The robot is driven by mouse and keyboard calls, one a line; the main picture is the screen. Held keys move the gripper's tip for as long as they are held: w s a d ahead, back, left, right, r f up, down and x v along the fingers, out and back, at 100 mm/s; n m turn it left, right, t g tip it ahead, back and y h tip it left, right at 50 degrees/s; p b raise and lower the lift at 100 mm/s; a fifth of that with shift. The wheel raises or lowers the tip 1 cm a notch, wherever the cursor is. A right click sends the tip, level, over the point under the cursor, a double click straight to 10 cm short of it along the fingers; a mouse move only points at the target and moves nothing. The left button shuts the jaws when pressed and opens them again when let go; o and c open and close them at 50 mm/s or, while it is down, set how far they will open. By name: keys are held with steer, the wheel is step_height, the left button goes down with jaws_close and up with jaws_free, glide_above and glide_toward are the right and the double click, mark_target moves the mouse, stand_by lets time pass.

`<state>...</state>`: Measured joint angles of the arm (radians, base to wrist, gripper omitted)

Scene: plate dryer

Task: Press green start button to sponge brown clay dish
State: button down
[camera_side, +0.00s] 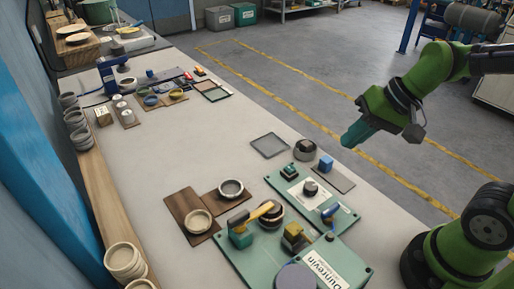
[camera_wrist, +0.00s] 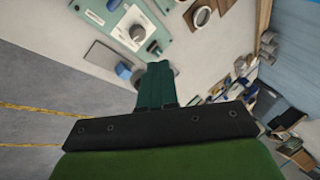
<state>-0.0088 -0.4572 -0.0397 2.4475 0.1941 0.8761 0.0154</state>
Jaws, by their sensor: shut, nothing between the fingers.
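My gripper (camera_side: 356,134) is shut and empty, held in the air to the right of the work table. Its dark green fingers also show in the wrist view (camera_wrist: 160,70). A small dark green button-like part (camera_side: 289,172) sits on the upper left of the green control panel (camera_side: 342,222), clear of my gripper. It seems to be the start button, and it also shows in the wrist view (camera_wrist: 154,47). A round brown dish (camera_side: 278,212) stands at the panel's left, partly hidden by a yellow-handled tool (camera_side: 258,216). I cannot tell for sure that it is the clay dish.
A black knob (camera_side: 310,188) and a blue lever (camera_side: 330,211) are on the panel. A blue cube (camera_side: 326,162) and a grey round container (camera_side: 304,150) stand behind it. Bowls on brown boards (camera_side: 178,203) lie to the left. The table's middle is mostly clear.

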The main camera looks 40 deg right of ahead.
steer(key=w+a+f+m+y, duration=0.2)
steer(key=w+f+m+y, duration=0.1)
steer(key=w+f+m, duration=0.4)
steer(key=m+t, duration=0.2)
steer(key=m, duration=0.4)
glide_above(294, 169)
steer(key=shift+r, duration=0.4)
steer(key=shift+a+f, duration=0.1)
steer(key=shift+f, duration=4.35)
steer(key=shift+f, duration=0.4)
